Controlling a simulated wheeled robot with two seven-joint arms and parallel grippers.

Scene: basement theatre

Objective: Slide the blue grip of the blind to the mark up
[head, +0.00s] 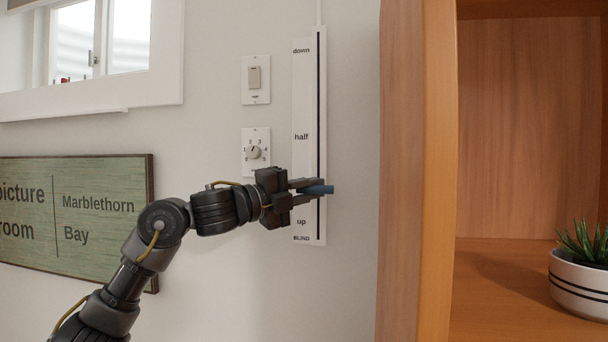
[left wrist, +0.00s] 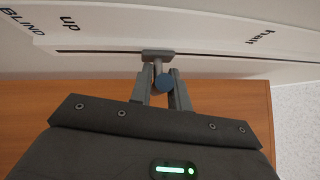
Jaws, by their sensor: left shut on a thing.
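The blind's white panel (head: 306,110) is upright on the wall, with a dark vertical slot and the marks down, half and up from top to bottom. The blue grip (head: 320,190) sits on the slot between half and up, nearer to up. My left gripper (head: 306,191) is shut on the blue grip, coming from the left. In the left wrist view the round blue end of the grip (left wrist: 164,82) shows between the fingers (left wrist: 160,90), in front of a grey slider plate on the slot. My right gripper is in neither view.
A light switch (head: 255,79) and a numbered dial (head: 255,152) are on the wall left of the panel. A green sign (head: 80,220) hangs lower left. A wooden shelf (head: 418,170) with a potted plant (head: 580,285) stands close on the right.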

